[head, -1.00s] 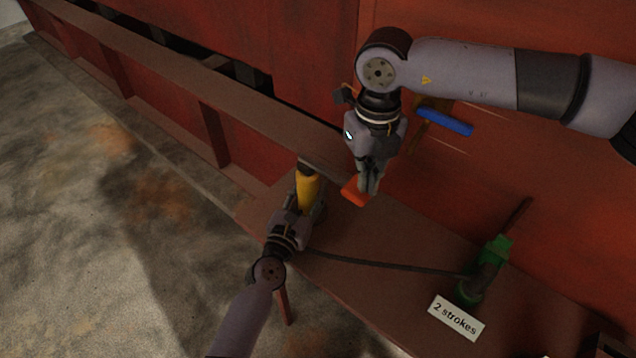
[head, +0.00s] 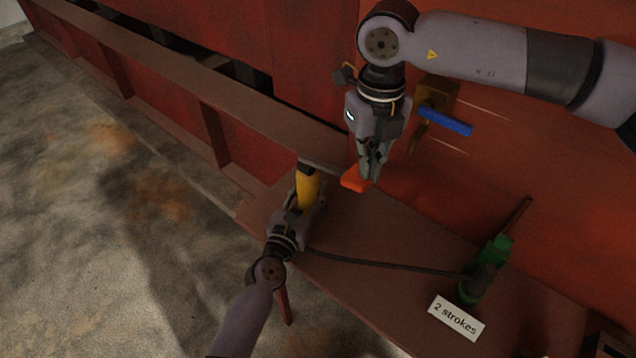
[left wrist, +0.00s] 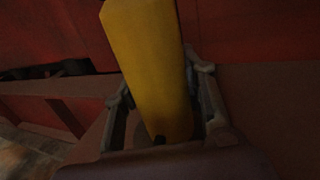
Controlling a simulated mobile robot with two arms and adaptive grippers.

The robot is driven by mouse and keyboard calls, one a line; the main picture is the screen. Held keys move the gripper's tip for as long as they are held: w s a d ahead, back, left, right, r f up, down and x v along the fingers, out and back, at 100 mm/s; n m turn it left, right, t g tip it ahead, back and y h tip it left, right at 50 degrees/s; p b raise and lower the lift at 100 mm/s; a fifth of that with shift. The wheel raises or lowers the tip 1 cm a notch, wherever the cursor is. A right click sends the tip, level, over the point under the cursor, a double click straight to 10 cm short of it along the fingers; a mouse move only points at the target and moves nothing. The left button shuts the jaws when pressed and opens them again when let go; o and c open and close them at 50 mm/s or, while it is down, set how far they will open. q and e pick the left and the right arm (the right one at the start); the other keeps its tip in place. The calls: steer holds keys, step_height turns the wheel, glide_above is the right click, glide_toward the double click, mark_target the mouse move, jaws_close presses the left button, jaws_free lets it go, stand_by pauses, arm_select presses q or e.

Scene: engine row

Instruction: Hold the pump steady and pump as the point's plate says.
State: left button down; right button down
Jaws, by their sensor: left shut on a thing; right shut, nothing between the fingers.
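The yellow pump body (head: 307,188) stands on the brown ledge. My left gripper (head: 309,207) is shut around it; the yellow body also fills the middle of the left wrist view (left wrist: 150,65) between the fingers. A short bar from the pump's top leads right to an orange-red handle (head: 355,179). My right gripper (head: 371,176) is shut and empty, pointing down with its fingertips at the handle; they look close to it or touching, but I cannot tell which. The white plate (head: 456,318) on the ledge reads "2 strokes".
A dark hose (head: 390,265) runs from the pump along the brown ledge (head: 400,230) to a green device (head: 487,270) with a reddish rod. A blue lever (head: 446,122) on a brownish fitting sticks out from the red wall. Stained floor lies at left.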

mark_target(366, 182)
steer(key=shift+f, duration=2.15)
steer(key=shift+r, duration=2.3)
arm_select(q)
steer(key=c, duration=0.9)
jaws_free()
steer(key=shift+c, duration=0.2)
steer(key=shift+s, duration=0.1)
